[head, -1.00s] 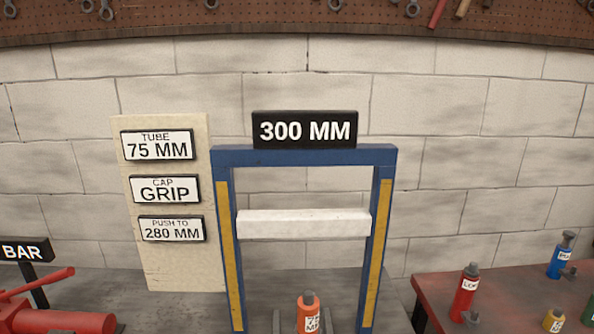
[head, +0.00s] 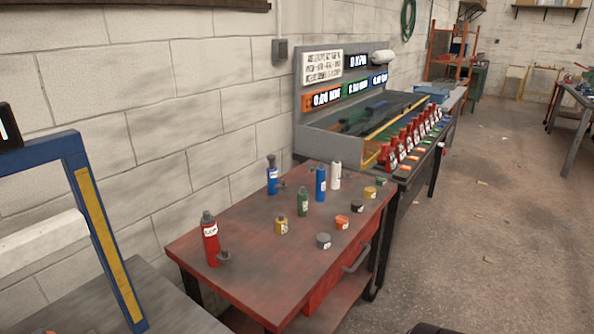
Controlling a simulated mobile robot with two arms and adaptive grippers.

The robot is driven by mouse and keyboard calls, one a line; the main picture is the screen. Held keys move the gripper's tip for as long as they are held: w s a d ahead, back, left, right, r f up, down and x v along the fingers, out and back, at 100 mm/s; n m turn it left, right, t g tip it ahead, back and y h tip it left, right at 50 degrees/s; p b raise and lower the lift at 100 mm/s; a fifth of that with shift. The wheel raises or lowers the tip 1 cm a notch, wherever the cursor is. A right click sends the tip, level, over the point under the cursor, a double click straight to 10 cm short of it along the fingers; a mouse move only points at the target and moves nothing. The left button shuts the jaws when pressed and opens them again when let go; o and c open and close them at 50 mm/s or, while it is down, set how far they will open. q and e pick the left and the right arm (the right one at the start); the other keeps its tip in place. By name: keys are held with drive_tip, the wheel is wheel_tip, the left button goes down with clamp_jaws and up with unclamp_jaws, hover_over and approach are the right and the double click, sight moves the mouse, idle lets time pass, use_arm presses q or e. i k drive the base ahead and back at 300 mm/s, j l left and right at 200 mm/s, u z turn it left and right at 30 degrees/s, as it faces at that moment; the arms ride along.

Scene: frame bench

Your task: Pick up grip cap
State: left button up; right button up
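Several small round caps stand in a row along the right part of the red workbench (head: 285,262): a grey cap (head: 323,241), an orange cap (head: 342,223), a dark cap (head: 357,207), a yellow cap (head: 369,192) and a grey-green cap (head: 381,181). Their labels are too small to read, so I cannot tell which one is the grip cap. Neither gripper can be made out in the head view; only a dark shape of unclear identity shows at the bottom edge.
Red (head: 210,240), blue (head: 321,184), white (head: 336,175), green (head: 303,202) and yellow (head: 281,225) bottles stand on the bench. The blue frame (head: 105,240) is at left. A display bench (head: 315,143) stands behind. Floor (head: 480,240) at right is open.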

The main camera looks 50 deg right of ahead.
sight(381, 181)
drive_tip(key=z, duration=2.25)
drive_tip(key=u, duration=2.2)
drive_tip(key=z, duration=2.2)
drive_tip(key=i+l+u, duration=0.2)
drive_tip(key=i+l, duration=0.6)
drive_tip(key=i, duration=0.15)
